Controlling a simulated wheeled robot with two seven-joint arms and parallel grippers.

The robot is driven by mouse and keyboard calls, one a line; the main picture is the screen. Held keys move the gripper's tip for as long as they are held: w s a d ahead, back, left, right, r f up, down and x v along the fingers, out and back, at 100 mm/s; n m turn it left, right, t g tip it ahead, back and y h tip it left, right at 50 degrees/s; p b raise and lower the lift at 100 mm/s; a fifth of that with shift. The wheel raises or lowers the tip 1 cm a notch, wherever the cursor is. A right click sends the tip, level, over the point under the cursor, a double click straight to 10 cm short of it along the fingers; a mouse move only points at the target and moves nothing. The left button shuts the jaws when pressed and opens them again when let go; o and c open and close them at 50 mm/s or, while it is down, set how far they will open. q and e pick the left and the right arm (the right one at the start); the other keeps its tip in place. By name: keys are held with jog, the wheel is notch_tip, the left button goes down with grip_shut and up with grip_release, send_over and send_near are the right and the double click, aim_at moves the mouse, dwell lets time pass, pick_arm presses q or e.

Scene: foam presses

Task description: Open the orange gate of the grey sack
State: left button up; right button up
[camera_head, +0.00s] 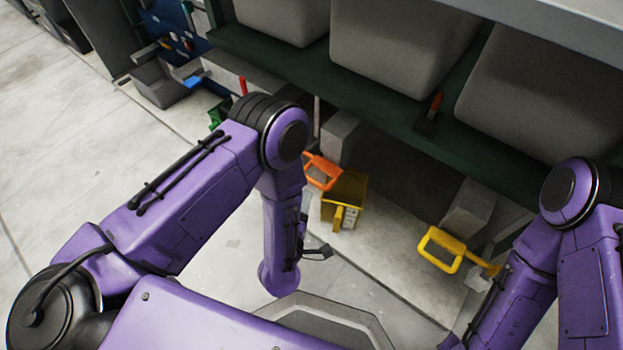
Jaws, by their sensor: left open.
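An orange frame-shaped handle or gate (324,171) shows below the dark green shelf, just behind my left forearm. Its left end is partly hidden by the arm. Large grey sack-like containers (405,45) sit above on the shelf; I cannot tell which one the orange gate belongs to. My left gripper (318,252) is a small dark shape beside the purple forearm, open, below and apart from the orange gate. My right arm comes in at the right, and its gripper is out of view.
A yellow box (346,196) stands under the orange gate. A yellow frame handle (442,250) sticks out farther right, near my right arm. The green shelf edge (370,103) runs above both. Grey floor (60,140) is clear at left.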

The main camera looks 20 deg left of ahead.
aim_at(312, 180)
pick_arm(q)
jog(key=w+b, duration=0.1)
jog(key=w, duration=0.1)
jog(key=w+f, duration=0.1)
jog(key=w, duration=0.2)
jog(key=w+b, duration=0.1)
jog(key=w, duration=0.2)
jog(key=shift+w+a+f+b, duration=0.15)
jog(key=shift+a+f+b, duration=0.15)
jog(key=shift+f, duration=0.1)
jog(key=shift+w, duration=0.4)
